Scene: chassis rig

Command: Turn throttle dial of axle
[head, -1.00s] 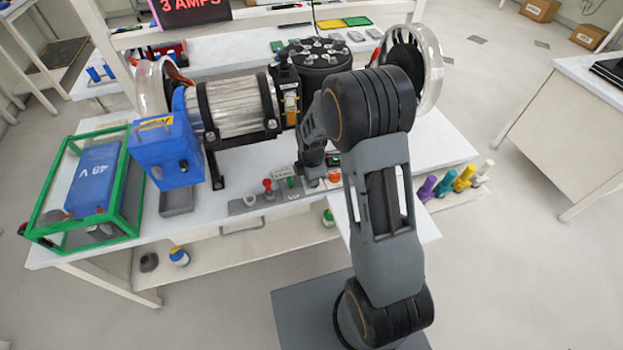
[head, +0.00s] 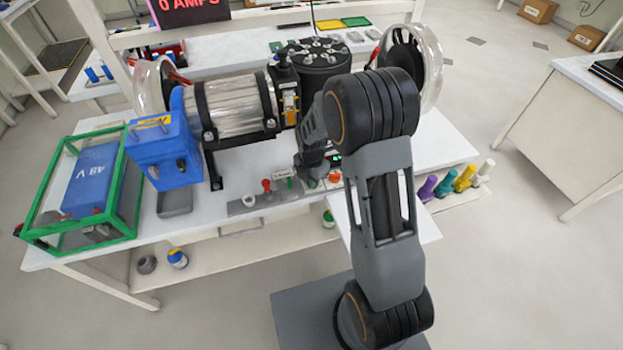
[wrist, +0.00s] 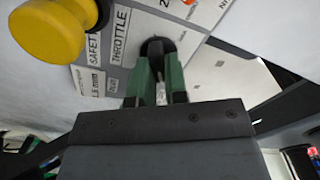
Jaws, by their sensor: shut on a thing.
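The throttle dial (wrist: 154,46) is a dark round knob beside a label reading THROTTLE in the wrist view. My gripper (wrist: 158,78) has its green fingers closed on the dial, partly covering it. In the head view my gripper (head: 314,172) is at the front edge of the bench, largely hidden by my arm, and the dial cannot be made out. The axle rig lies across the bench behind it, with a silver ribbed cylinder (head: 233,106) and a clear-covered wheel (head: 424,68) at the right. A display (head: 190,8) above reads 0 AMPS.
A yellow knob (wrist: 48,30) stands close left of the dial in the wrist view. A red knob (head: 267,186) is on the front panel strip. A blue box (head: 163,152) and a green-framed case (head: 133,205) occupy the bench's left.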

